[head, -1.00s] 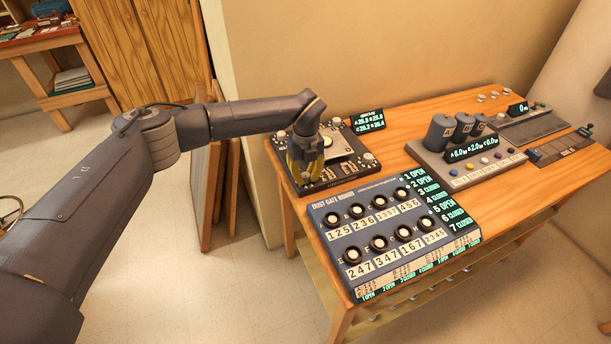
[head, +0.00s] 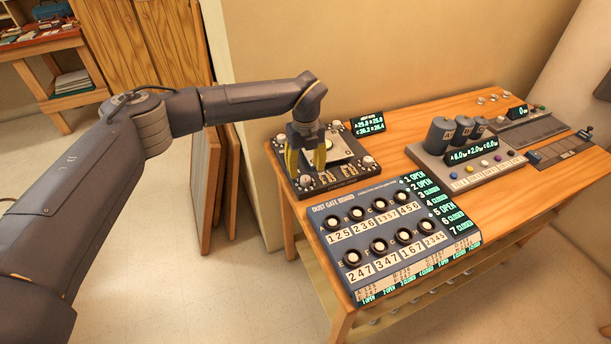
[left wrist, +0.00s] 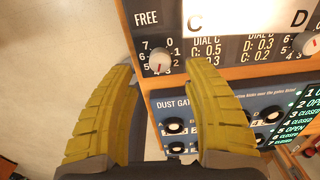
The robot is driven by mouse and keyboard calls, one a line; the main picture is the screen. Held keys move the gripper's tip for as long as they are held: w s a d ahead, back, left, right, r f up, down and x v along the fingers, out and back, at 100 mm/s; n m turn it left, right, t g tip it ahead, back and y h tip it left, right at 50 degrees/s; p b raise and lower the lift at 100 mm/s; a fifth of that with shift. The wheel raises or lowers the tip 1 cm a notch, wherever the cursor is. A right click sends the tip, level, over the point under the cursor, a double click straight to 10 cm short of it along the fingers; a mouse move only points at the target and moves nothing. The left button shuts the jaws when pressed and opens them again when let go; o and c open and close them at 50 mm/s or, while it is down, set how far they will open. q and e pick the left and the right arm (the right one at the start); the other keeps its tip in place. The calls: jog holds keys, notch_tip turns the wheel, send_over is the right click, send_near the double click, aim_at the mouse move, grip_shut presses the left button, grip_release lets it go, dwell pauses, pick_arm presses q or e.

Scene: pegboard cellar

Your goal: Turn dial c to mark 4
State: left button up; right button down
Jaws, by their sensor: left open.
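The dial device (head: 345,178) is a dark panel with white knobs at its corners, on the back left of the wooden table. In the left wrist view, dial c (left wrist: 160,61) is a pale round knob with a red mark on its lower side, near the 4. Numbers ring it, and a "C" label stands beside it. My left gripper (head: 306,167) points down over the device's front left corner, yellow fingers apart. In the left wrist view the fingertips (left wrist: 160,68) lie either side of dial c in the picture; contact is not visible. In the head view the gripper partly hides that corner.
A small readout (head: 368,123) stands behind the device. A console with grey cylinders (head: 440,133) and a slider panel (head: 560,147) occupy the right. Bare wood (head: 395,160) shows between them.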

aim_at(305, 178)
pick_arm(q)
notch_tip(305, 178, up, 7)
dwell(0.4)
dwell(0.4)
